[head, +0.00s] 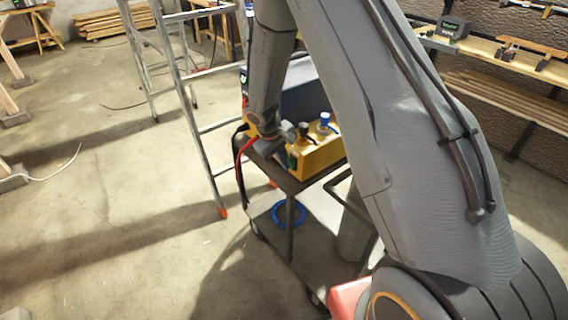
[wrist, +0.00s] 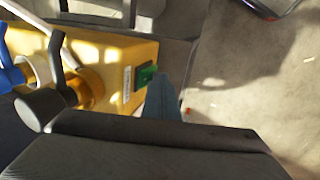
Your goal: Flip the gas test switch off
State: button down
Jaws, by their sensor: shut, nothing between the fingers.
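A yellow box (head: 318,155) sits on the cart in the head view; it also fills the upper left of the wrist view (wrist: 118,55). A small green switch (wrist: 146,75) is on it near its edge, with a white label (wrist: 127,84) beside it. The lever's on or off position is too small to tell. My gripper (wrist: 165,95) is shut and empty, its tip right beside the green switch; I cannot tell whether they touch. In the head view my gripper (head: 274,144) is at the near left end of the box, partly hiding it.
A black-handled valve (wrist: 52,85) and a blue-handled valve (wrist: 12,68) stand on the box close to my gripper. A red cable (head: 241,158) hangs at the cart's left. A stepladder (head: 205,130) stands just left of the cart. The floor further left is open.

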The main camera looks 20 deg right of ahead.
jog(key=shift+w+d+f+b, duration=0.1)
jog(key=shift+f+b, duration=0.15)
jog(key=shift+b, duration=0.1)
jog(key=shift+r, duration=0.15)
jog(key=shift+r+p, duration=0.1)
jog(key=shift+p, duration=0.2)
jog(key=shift+r+p, duration=0.35)
jog(key=shift+r, duration=0.35)
